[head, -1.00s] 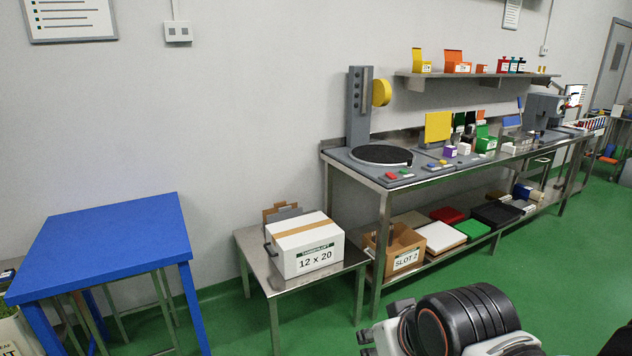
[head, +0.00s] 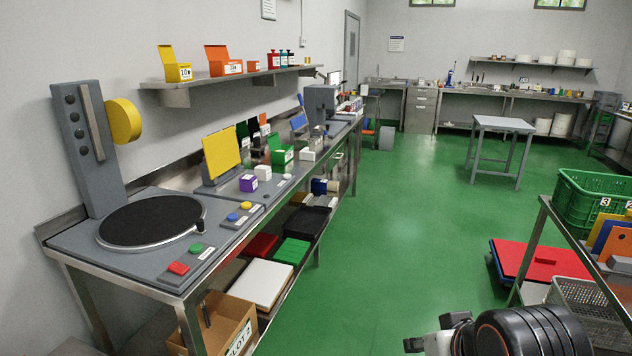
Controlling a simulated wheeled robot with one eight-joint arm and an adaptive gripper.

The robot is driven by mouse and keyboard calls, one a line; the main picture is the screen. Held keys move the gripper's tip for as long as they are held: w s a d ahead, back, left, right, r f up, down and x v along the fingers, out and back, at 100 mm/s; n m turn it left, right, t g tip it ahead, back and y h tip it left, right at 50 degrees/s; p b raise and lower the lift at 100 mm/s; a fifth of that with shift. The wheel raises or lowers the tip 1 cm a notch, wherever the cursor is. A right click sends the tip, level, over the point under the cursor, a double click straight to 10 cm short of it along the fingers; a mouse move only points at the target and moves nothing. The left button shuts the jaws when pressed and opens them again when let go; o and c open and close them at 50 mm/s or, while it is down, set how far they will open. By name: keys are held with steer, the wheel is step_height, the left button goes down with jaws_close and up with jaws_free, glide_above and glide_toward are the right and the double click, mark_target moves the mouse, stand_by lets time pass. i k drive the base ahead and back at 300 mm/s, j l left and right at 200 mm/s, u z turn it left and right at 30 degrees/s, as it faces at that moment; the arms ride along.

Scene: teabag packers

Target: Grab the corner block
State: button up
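I cannot tell which thing is the corner block; nothing in the head view is clearly marked as one. Small blocks stand on the steel workbench (head: 170,284), among them a purple block (head: 248,184), a white block (head: 263,172) and a green box (head: 282,156). Part of my arm shows at the bottom right, well apart from the bench.
A black turntable (head: 150,221) sits at the bench's near end. A cardboard box (head: 220,322) is on the lower shelf. A cart with a green crate (head: 590,202) stands at the right. The green floor (head: 400,230) between is clear. A small grey table (head: 503,124) stands farther back.

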mark_target(305, 154)
steer(key=i+l, duration=0.1)
steer(key=i, duration=0.85)
steer(key=i+l, duration=0.1)
steer(key=i, duration=0.9)
steer(key=i+u, duration=0.15)
steer(key=i, duration=0.4)
steer(key=i+l+u, duration=0.15)
steer(key=i, duration=0.35)
steer(key=i+l+u, duration=0.15)
steer(key=i, duration=0.4)
